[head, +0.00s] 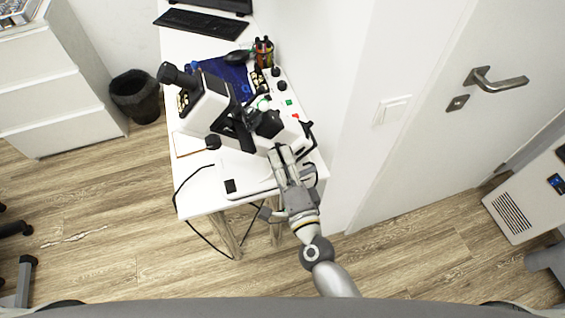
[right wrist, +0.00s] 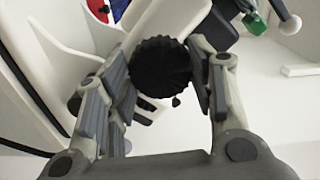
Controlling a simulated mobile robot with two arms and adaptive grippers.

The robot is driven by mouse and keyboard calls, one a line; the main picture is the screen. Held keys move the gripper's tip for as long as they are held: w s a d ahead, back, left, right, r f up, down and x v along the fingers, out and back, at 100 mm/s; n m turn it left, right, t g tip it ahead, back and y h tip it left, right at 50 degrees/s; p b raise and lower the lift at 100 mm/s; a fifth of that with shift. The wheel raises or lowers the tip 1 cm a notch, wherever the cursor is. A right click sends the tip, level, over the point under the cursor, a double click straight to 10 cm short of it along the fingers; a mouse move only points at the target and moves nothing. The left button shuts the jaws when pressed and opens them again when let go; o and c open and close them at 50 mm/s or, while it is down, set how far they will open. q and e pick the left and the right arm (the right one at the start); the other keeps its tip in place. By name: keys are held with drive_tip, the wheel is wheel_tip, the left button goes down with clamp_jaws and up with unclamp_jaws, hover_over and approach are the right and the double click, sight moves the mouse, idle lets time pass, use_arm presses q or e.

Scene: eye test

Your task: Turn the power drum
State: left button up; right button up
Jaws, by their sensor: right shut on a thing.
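A white and black lensmeter-like instrument (head: 207,103) stands tilted on the white desk. In the right wrist view, a black ribbed drum (right wrist: 160,62) sits between the two fingers of my right gripper (right wrist: 161,78). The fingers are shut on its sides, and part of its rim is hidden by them. In the head view my right gripper (head: 281,154) reaches up from below to the instrument's near right side. A black part (head: 268,124) shows just beyond the fingertips; I cannot tell whether it is the drum. My left gripper is not in view.
The white desk (head: 205,200) also carries a keyboard (head: 203,24), a pen holder (head: 263,52) and a dark blue mat (head: 229,76). Cables hang off its near side. A wall stands close on its right. A black bin (head: 136,97) and drawers (head: 58,85) are at the left.

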drive_tip(key=o, duration=1)
drive_tip(key=shift+o, duration=0.2)
drive_tip(key=v, duration=1.2)
